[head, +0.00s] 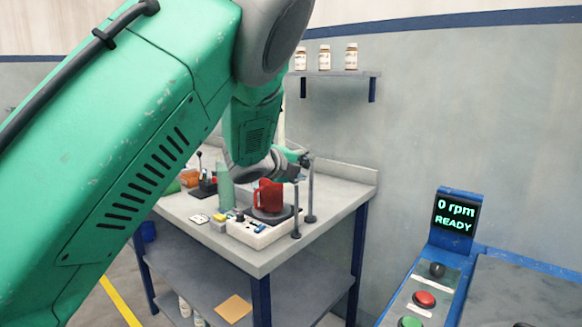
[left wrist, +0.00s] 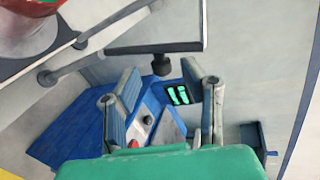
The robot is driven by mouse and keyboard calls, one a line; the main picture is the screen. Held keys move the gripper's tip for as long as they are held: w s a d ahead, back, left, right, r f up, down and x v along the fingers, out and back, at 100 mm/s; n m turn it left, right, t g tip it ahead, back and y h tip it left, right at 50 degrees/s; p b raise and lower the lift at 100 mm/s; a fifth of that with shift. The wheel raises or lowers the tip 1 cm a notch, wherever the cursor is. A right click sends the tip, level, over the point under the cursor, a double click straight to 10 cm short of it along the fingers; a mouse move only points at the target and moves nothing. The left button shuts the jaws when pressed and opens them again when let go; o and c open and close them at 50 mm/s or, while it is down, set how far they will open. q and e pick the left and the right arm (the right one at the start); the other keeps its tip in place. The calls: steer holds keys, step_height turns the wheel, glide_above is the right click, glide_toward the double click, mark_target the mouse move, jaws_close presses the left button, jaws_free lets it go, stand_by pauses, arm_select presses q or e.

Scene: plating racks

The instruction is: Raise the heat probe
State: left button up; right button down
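A red jug-like vessel (head: 268,196) stands on a dark plate on a white unit (head: 256,230) on the workbench; part of it shows top left in the left wrist view (left wrist: 25,28). Two dark upright posts (head: 311,190) stand at its right side. I cannot tell for certain which part is the heat probe. In the left wrist view, a dark bar (left wrist: 125,50) with a black knob (left wrist: 161,66) lies ahead of my left gripper (left wrist: 165,95). Its fingers are apart, with nothing seen between them. In the head view this gripper (head: 303,159) is small, near the post tops. My right gripper is not in view.
A blue console (head: 463,195) reading "0 rpm READY" stands right, with black, red and green buttons. A green bottle (head: 225,188) and small items crowd the bench's left side. A wall shelf (head: 335,74) holds bottles. The bench's right front top is clear.

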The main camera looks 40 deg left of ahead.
arm_select(q)
steer(key=v, duration=0.9)
steer(key=shift+s, duration=0.3)
steer(key=shift+d, duration=0.15)
